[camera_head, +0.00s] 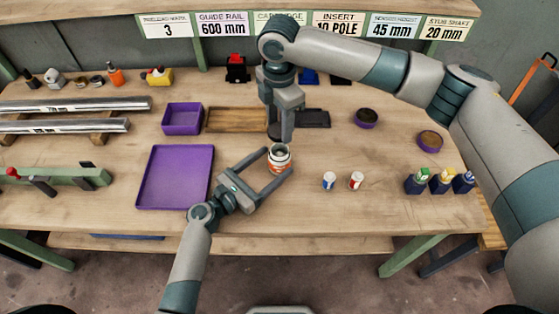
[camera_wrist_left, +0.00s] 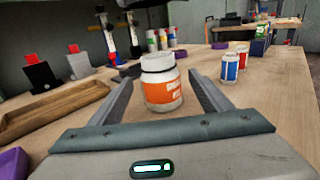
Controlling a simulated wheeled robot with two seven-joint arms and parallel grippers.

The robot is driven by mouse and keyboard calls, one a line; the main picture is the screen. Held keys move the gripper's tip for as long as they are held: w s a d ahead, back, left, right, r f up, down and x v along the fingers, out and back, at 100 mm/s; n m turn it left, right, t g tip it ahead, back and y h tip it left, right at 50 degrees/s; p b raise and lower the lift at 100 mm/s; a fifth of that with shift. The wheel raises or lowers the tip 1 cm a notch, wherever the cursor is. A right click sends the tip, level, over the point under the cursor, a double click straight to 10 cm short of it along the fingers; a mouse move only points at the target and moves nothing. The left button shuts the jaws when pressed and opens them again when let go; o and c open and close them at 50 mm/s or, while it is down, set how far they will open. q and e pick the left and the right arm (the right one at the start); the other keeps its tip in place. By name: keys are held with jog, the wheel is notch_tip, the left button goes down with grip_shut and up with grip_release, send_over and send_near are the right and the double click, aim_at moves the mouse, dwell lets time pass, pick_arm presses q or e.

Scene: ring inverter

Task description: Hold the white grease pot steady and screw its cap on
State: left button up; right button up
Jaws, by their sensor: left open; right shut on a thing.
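In the left wrist view the pot (camera_wrist_left: 161,88) stands between the two fingers. My left gripper (camera_head: 280,163) is open around it, with a gap visible beside the pot in the wrist view. My right gripper (camera_head: 284,138) points down just above and behind the pot. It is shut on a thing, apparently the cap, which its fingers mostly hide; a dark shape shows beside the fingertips.
A purple tray (camera_head: 175,204) lies left of my left gripper. A wooden tray (camera_head: 236,120) and a purple bin (camera_head: 182,119) stand behind. Two small bottles, one blue-labelled (camera_head: 329,180) and one red-labelled (camera_head: 356,180), stand to the right. Bench between them and the bottle rack is clear.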

pick_arm(q)
jog(key=shift+x, duration=1.85)
jog(key=c, duration=1.6)
pick_arm(e)
send_over(280, 159)
jog(key=w, duration=0.3)
jog(key=shift+s+f, duration=0.15)
jog(key=shift+f, duration=2.4)
jog(key=shift+f, duration=0.15)
jog(key=shift+f, duration=0.7)
jog(key=shift+f, duration=0.55)
